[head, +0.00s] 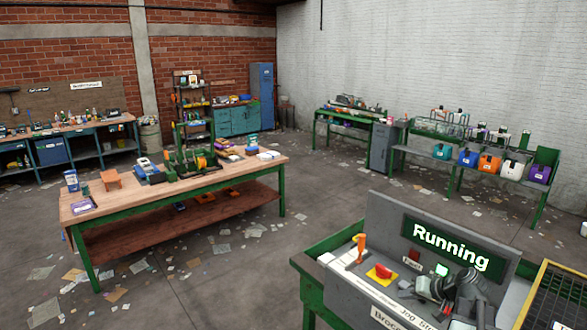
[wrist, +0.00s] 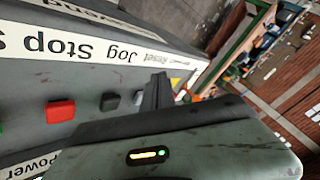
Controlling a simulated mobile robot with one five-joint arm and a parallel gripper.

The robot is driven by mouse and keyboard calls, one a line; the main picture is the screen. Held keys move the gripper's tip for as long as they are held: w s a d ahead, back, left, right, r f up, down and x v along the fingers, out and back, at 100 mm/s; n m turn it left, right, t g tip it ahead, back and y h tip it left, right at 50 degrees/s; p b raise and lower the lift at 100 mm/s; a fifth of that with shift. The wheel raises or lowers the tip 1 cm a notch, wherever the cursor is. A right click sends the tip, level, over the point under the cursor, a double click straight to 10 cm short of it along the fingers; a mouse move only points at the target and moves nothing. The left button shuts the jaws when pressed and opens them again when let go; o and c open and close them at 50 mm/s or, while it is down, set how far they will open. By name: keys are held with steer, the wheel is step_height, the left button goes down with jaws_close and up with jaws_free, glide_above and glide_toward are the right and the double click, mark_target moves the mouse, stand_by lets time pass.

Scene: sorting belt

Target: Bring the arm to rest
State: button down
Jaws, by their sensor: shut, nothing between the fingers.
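My gripper (wrist: 158,88) shows in the wrist view as dark fingers held together, with nothing between them. It is close to the grey control console (wrist: 150,40), whose label strip reads "Jog Stop". A red button (wrist: 60,111) and a dark button (wrist: 110,101) sit on the console's face near the fingers. Whether the fingers touch the console, I cannot tell. In the head view, my dark grey arm end is low over the right part of the console (head: 385,215), below the green "Running" screen (head: 452,246). The fingertips are hard to make out there.
An orange-handled lever (head: 358,246) and a red knob on a yellow plate (head: 380,272) stand on the console, left of my arm. A yellow-edged mesh (head: 555,300) is at the right. A wooden workbench (head: 240,172) stands farther back. Open littered floor lies between.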

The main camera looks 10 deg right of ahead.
steer(key=a+f+n+g+b, duration=0.2)
steer(key=a+f, duration=0.2)
steer(key=a, duration=0.5)
steer(key=a+f+n+g+b, duration=0.1)
steer(key=a+f+n+b, duration=0.15)
steer(key=a, duration=0.65)
steer(key=a+f+n+g+b, duration=0.1)
steer(key=a+f+g, duration=0.1)
steer(key=a+f, duration=0.5)
steer(key=s+a+f+g+h+b, duration=0.15)
steer(key=s+a, duration=0.25)
steer(key=a, duration=0.4)
steer(key=s+d, duration=0.1)
steer(key=s+d+m+g+h, duration=0.1)
steer(key=d, duration=0.1)
steer(key=s+d+h, duration=0.1)
steer(key=d, duration=0.1)
steer(key=shift+s+m+g, duration=0.2)
steer(key=shift+m+g, duration=0.05)
steer(key=shift+g, duration=0.1)
